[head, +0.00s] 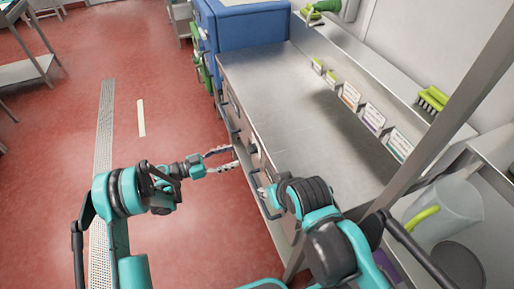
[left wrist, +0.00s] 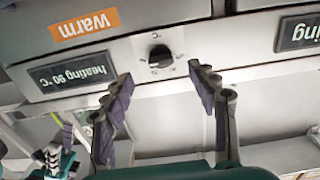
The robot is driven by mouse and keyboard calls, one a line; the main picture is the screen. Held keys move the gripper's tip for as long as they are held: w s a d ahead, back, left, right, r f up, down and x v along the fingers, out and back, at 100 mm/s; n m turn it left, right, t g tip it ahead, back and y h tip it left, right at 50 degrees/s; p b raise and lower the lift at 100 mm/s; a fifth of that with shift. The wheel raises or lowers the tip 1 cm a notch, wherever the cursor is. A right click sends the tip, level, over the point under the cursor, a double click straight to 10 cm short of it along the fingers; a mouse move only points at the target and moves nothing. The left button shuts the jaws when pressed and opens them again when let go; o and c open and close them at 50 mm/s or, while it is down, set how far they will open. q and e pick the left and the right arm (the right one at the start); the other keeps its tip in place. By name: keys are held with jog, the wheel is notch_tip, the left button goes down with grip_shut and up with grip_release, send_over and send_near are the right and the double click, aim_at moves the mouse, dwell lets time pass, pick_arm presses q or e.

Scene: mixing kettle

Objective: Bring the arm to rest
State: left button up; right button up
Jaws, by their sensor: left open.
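My left gripper (head: 236,157) is open and empty, held out in front of the metal counter's front face. In the left wrist view its two fingers (left wrist: 160,74) stand apart on either side of a black round knob (left wrist: 160,57) on a pale plate. The fingertips show just below the knob in that picture; I cannot tell whether they touch anything. My right arm (head: 320,225) is bent over the counter's near end. Its gripper is mostly hidden, so its jaws are unclear.
The steel counter (head: 285,115) has a clear top. Labels reading "warm" (left wrist: 85,26) and "heating 90 °C" (left wrist: 70,77) are on its front. A shelf holds a green brush (head: 432,99); a clear jug (head: 450,212) stands right. Red floor (head: 60,150) at left is open.

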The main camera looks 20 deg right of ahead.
pick_arm(q)
jog(key=s+a+r+n+t+y, duration=0.2)
jog(key=s+a+r+n+y, duration=0.15)
jog(key=a+r+n, duration=0.2)
jog(key=s+a+r+n+t+y, duration=0.2)
jog(key=a+r+n+y, duration=0.25)
jog(key=r, duration=0.25)
jog(key=s+a+r+n+t+y, duration=0.1)
jog(key=s+a+n+y, duration=0.6)
jog(key=s+a, duration=1.1)
jog(key=s+t+y, duration=0.1)
jog(key=s+y, duration=0.1)
jog(key=y, duration=0.1)
jog(key=shift+a+t, duration=0.3)
jog(key=shift+a, duration=0.05)
